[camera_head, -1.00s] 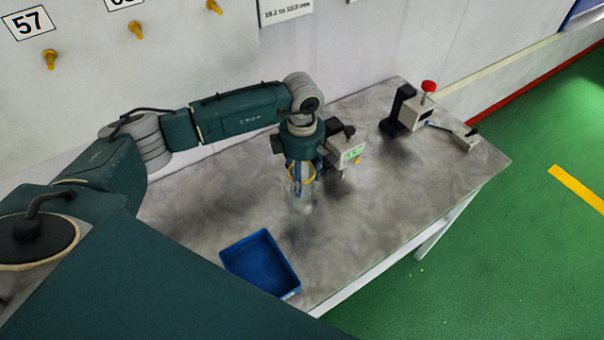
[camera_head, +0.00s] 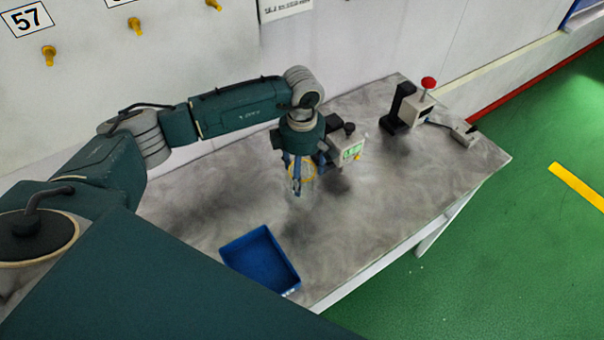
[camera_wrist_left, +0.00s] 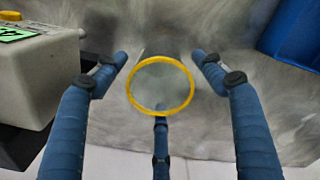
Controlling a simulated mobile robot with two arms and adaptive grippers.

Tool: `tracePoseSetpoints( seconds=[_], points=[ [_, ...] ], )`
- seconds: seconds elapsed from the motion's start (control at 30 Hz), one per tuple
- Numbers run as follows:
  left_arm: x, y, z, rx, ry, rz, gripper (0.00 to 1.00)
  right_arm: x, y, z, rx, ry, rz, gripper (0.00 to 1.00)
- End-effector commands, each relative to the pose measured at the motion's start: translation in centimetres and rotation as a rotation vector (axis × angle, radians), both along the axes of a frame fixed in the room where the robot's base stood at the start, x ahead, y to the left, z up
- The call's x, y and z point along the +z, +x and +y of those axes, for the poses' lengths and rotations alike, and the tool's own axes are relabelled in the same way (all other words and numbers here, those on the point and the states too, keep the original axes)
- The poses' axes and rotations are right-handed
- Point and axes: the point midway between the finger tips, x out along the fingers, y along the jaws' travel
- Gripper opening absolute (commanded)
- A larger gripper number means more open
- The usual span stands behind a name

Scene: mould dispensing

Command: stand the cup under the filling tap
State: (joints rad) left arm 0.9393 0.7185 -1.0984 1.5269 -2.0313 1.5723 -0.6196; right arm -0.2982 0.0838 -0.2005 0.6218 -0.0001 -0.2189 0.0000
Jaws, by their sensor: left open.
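The cup (camera_wrist_left: 160,86) is clear with a yellow rim, seen from above in the left wrist view. In the head view its rim (camera_head: 309,173) shows beside my blue fingers, and the cup looks upright on the table. My left gripper (camera_head: 298,183) is open and points down at the cup. In the wrist view its fingers (camera_wrist_left: 160,75) stand spread to the left, right and near side of the rim, with gaps at the left and right. A pale box with a green display (camera_head: 350,151) is close to the right of the cup; I cannot make out the tap's outlet. My right gripper is not in view.
A blue tray (camera_head: 286,283) sits at the table's front edge. A device with a red knob (camera_head: 428,83) stands at the far right of the table (camera_head: 400,200). The table's middle right is clear. A wall with yellow fittings (camera_head: 48,52) runs behind.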

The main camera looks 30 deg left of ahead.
Motion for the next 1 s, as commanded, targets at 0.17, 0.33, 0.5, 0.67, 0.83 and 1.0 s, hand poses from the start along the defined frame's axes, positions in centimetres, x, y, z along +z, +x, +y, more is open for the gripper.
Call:
tracePoseSetpoints(
  seconds=[0.17, 0.33, 0.5, 0.67, 0.83, 1.0],
  points=[
    [3.2, 0.2, 0.0, -0.002, 0.0, -0.008, 0.7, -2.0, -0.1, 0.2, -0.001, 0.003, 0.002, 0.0],
    [6.9, 0.2, 0.0, -0.001, 0.001, -0.007, 0.7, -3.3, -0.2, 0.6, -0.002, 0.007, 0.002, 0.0],
    [9.7, 0.1, 0.0, 0.0, 0.0, -0.004, 0.7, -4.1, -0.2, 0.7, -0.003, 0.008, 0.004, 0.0],
    [10.9, 0.0, 0.0, -0.025, 0.0, -0.001, 0.75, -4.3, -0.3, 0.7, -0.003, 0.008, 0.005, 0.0],
    [10.9, -0.4, 0.3, -0.308, -0.003, -0.001, 0.75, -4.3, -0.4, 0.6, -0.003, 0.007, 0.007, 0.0],
    [10.6, -1.0, 0.7, -0.818, -0.006, -0.005, 0.75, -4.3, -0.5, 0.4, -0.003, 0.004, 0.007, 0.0]
  ],
)
